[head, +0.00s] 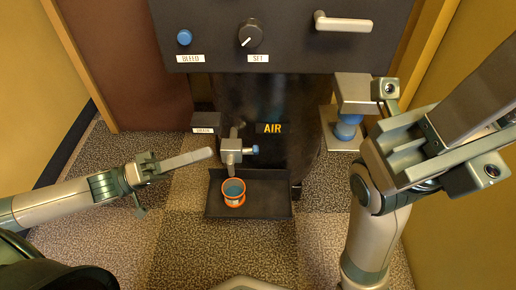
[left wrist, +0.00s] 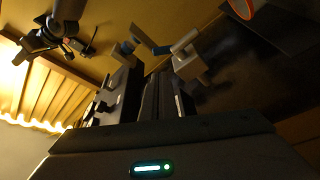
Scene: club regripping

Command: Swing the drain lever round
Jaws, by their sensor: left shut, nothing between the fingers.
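The drain valve (head: 231,151) is a grey fitting low in front of the black air tank, with a blue tip (head: 255,150) on its right. A drain label (head: 203,130) is on a dark block to its upper left. My left gripper (head: 208,154) is shut and empty, its fingers pointing right, with the tips just left of the valve. I cannot tell whether they touch it. In the left wrist view the grey valve (left wrist: 188,62) shows beyond the fingers, with blue at its left. My right gripper (head: 440,140) is at the right, away from the valve; its jaw state is unclear.
The panel above carries a blue bleed button (head: 184,37), a set knob (head: 250,35) and a pale handle (head: 343,23). Carpet left of the tray is clear.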

